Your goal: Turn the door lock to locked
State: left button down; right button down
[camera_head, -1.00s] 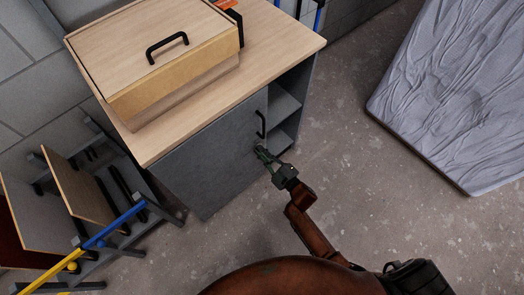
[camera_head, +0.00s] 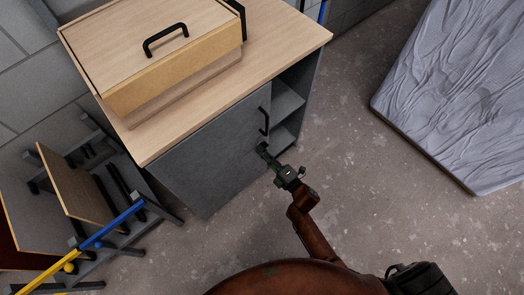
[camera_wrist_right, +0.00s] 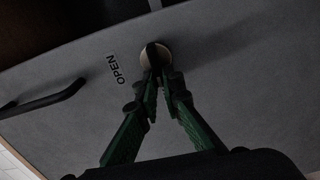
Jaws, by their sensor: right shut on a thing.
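The door lock (camera_wrist_right: 143,58) is a round pale disc with a dark thumb-turn, set in the grey cabinet door (camera_head: 205,160). The word OPEN is printed beside it on the door in the right wrist view. My right gripper (camera_head: 263,150) is at the lock, below the black door handle (camera_head: 263,120). In the right wrist view its green fingers (camera_wrist_right: 160,80) are shut on the thumb-turn, whose tip shows between them. The fingers partly hide the lock. My left gripper is not in view.
A wooden box with a black handle (camera_head: 165,38) stands on the cabinet's wooden top (camera_head: 290,48). Open shelves (camera_head: 288,100) are right of the door. A rack with boards (camera_head: 75,185) stands at left; a grey mattress (camera_head: 450,90) at right. Concrete floor between is clear.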

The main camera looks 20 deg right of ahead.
jog(key=shift+f+n, duration=0.1)
jog(key=shift+n, duration=0.2)
jog(key=c, duration=2.1)
grip_release()
jog(key=v, duration=1.2)
